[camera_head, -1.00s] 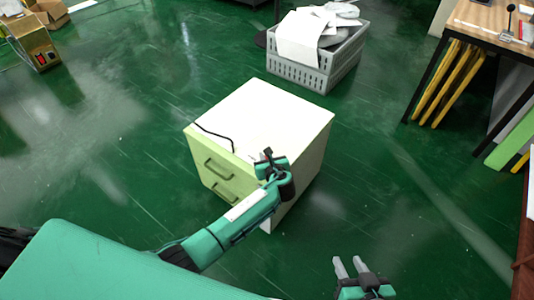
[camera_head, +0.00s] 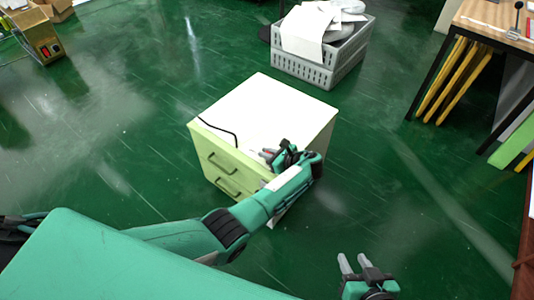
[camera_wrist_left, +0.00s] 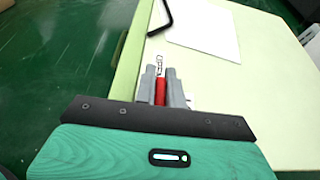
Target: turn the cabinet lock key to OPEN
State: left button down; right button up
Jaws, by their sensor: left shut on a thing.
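The cabinet (camera_head: 265,105) has a pale top and a light green drawer front with two dark handles. In the left wrist view, my left gripper (camera_wrist_left: 160,88) is shut on a red key handle (camera_wrist_left: 160,92) by the cabinet's front top edge. A small silvery metal piece (camera_wrist_left: 158,62) shows just beyond the red handle; I cannot tell the lock's marks or the key's angle. In the head view, my left gripper (camera_head: 272,154) is at the front right of the cabinet, pointing left. My right gripper (camera_head: 354,264) is empty and open, low over the floor.
A grey crate (camera_head: 312,72) of papers stands behind. A table (camera_head: 490,20) is at the upper right. Green floor is free around the cabinet.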

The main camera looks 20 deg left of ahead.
dwell(0.4)
pick_arm(q)
jog(key=c, duration=1.5)
grip_release()
pick_arm(e)
jog(key=shift+s+f, duration=0.1)
jog(key=shift+d, duration=0.1)
